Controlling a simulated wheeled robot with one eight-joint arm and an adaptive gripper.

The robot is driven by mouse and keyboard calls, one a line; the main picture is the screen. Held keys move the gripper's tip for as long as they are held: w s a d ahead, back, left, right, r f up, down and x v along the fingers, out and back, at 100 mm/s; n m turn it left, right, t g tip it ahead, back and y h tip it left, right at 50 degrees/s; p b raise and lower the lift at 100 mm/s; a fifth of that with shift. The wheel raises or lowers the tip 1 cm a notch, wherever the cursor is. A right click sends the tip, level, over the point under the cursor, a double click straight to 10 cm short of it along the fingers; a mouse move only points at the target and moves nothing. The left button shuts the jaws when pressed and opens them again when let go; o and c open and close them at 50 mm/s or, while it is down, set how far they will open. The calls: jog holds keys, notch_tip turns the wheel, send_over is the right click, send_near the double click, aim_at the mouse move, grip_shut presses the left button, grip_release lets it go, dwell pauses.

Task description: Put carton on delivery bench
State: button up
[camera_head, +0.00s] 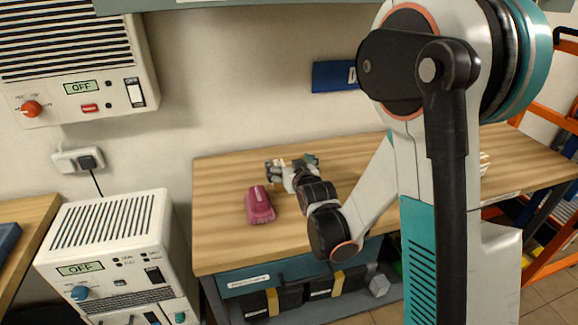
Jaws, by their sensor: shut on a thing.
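The delivery bench (225,235) is a wooden-topped bench against the wall, below a blue sign (334,76) whose letters are mostly hidden by my arm. My gripper (291,166) is over the back middle part of the bench top. It is shut on a small pale thing (288,182), which I take to be the carton. My gripper and wrist hide most of it, and I cannot tell whether it touches the wood.
A dark pink object (259,205) lies on the bench, left of my gripper. Dark boxes (292,298) sit on the shelf below. A white charger unit (108,250) stands left of the bench. An orange rack (555,250) is at right. The bench's left end is clear.

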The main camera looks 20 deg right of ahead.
jog(key=o, duration=1.1)
jog(key=shift+f, duration=0.15)
jog(key=shift+c, duration=0.2)
jog(key=shift+s+r, duration=0.3)
jog(key=s+r+g, duration=0.2)
jog(key=s+r, duration=0.1)
jog(key=s, duration=0.8)
jog(key=s+r+g+p, duration=0.1)
jog(key=s+r+g, duration=0.2)
jog(key=s, duration=0.8)
jog(key=s+r+g+p, duration=0.1)
jog(key=s+r+g, duration=0.1)
jog(key=s, duration=0.9)
jog(key=shift+s+r+g, duration=0.15)
jog(key=shift+r+g, duration=0.15)
jog(key=shift+r, duration=0.45)
jog(key=shift+d, duration=0.1)
